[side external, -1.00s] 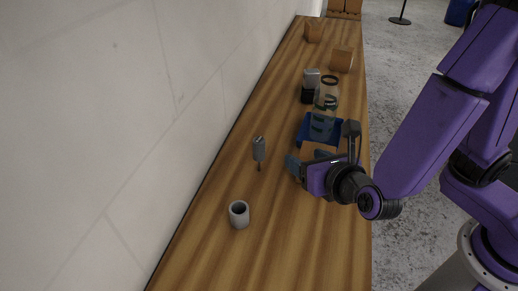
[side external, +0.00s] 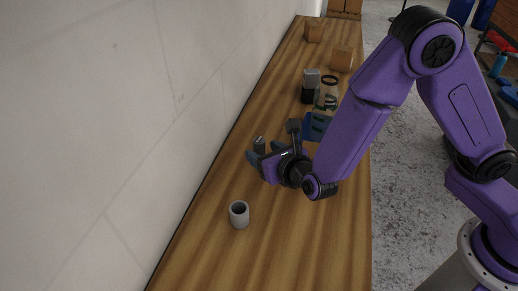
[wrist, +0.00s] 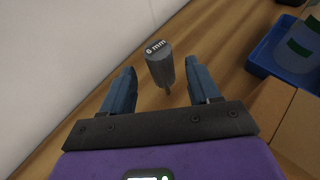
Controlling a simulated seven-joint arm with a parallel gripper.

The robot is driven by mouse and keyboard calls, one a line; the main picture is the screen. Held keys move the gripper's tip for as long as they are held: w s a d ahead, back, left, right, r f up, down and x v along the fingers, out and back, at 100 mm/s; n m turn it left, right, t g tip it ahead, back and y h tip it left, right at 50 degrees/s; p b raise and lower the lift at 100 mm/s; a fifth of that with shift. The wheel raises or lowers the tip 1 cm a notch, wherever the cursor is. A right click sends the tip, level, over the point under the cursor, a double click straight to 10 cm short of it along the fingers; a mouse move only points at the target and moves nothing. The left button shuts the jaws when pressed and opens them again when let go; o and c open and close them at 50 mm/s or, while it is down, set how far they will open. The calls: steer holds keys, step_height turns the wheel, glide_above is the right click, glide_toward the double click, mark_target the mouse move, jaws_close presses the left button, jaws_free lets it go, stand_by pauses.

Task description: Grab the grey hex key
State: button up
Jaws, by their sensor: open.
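The grey hex key (wrist: 160,67) shows in the wrist view with "6 mm" on the top of its handle and a thin shaft pointing down toward the bench. It appears upright, just beyond and between my open fingers. My gripper (wrist: 160,88) is open, with one finger on each side of the hex key's line. In the side external view my gripper (side external: 262,161) is close to the hex key (side external: 259,144), whose lower part is hidden behind the fingers. I cannot tell whether a finger touches it.
A grey hollow cylinder (side external: 239,215) stands nearer on the wooden bench (side external: 290,240). A blue tray (wrist: 262,57) and a cardboard box (wrist: 290,115) lie to the right in the wrist view. Wooden blocks (side external: 341,58) and a grey-black item (side external: 309,88) stand farther back. The wall borders the left.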

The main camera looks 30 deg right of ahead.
steer(key=shift+x, duration=2.75)
steer(key=shift+d, duration=0.1)
steer(key=shift+r, duration=0.1)
steer(key=c, duration=1)
